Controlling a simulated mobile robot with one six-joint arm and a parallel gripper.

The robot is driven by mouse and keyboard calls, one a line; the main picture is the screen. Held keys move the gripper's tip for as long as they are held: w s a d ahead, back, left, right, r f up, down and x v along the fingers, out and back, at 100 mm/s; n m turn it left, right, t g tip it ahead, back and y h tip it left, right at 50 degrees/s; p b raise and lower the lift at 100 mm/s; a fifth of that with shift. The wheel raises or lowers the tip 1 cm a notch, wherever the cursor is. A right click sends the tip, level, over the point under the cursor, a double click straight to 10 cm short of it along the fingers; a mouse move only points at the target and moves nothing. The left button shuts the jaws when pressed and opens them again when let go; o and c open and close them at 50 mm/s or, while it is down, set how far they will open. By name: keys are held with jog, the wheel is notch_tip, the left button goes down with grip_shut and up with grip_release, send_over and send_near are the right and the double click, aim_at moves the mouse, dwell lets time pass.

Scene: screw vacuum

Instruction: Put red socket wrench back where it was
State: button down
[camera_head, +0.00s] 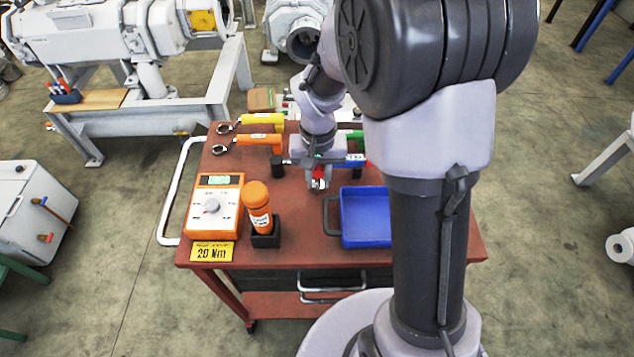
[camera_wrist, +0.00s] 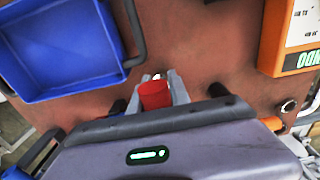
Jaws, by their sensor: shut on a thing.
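The red socket wrench (camera_wrist: 155,95) shows in the wrist view as a red cylindrical end between the fingers of my gripper (camera_wrist: 161,85). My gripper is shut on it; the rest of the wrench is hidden. In the head view my gripper (camera_head: 319,182) points down over the middle of the red table (camera_head: 300,215), left of and behind the blue tray. The place the wrench came from cannot be told for sure.
Yellow (camera_head: 262,119) and orange (camera_head: 258,140) wrenches lie in holders at the back left. A blue wrench (camera_head: 350,160) is just right of my gripper. The blue tray (camera_head: 366,240), orange meter (camera_head: 213,203) and orange bottle (camera_head: 258,205) stand in front.

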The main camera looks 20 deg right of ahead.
jog(key=shift+f, duration=0.1)
jog(key=shift+f, duration=0.15)
jog(key=c, duration=1.2)
grip_release()
